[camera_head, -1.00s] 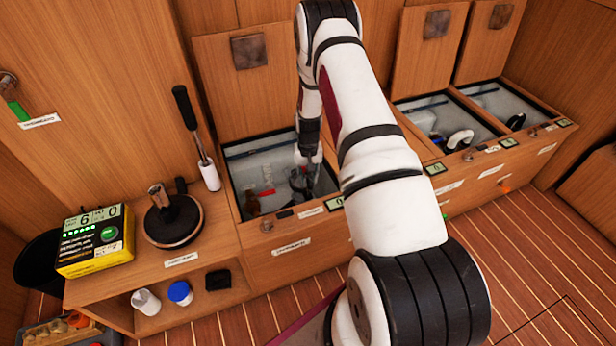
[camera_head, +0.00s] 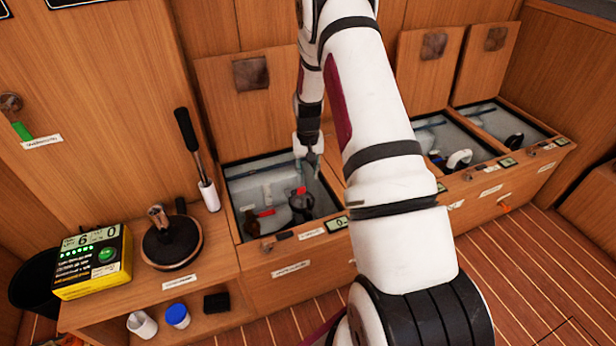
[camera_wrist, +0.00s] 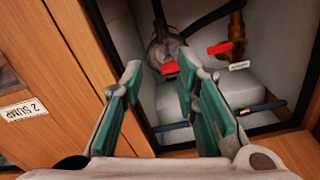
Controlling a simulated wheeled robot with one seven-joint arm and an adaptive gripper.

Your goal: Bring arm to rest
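My arm (camera_head: 385,180) reaches forward over the row of open bins. My gripper (camera_head: 308,165) hangs above the left open bin (camera_head: 232,205), pointing down. In the wrist view my gripper (camera_wrist: 155,85) shows two green-padded fingers spread apart with nothing between them. Beyond the fingers, inside the bin, are a round grey fitting (camera_wrist: 168,50) with a red tag, and a brass fitting (camera_wrist: 237,40) with a red handle and a small label. The fingers are apart from both fittings.
A raised wooden lid (camera_head: 250,90) stands behind the bin. More open bins (camera_head: 490,125) with raised lids lie right. A counter at left holds a yellow device (camera_head: 92,262), a round black base (camera_head: 172,243) and an upright black-handled tool (camera_head: 188,130). A blue-capped jar (camera_head: 177,316) sits below.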

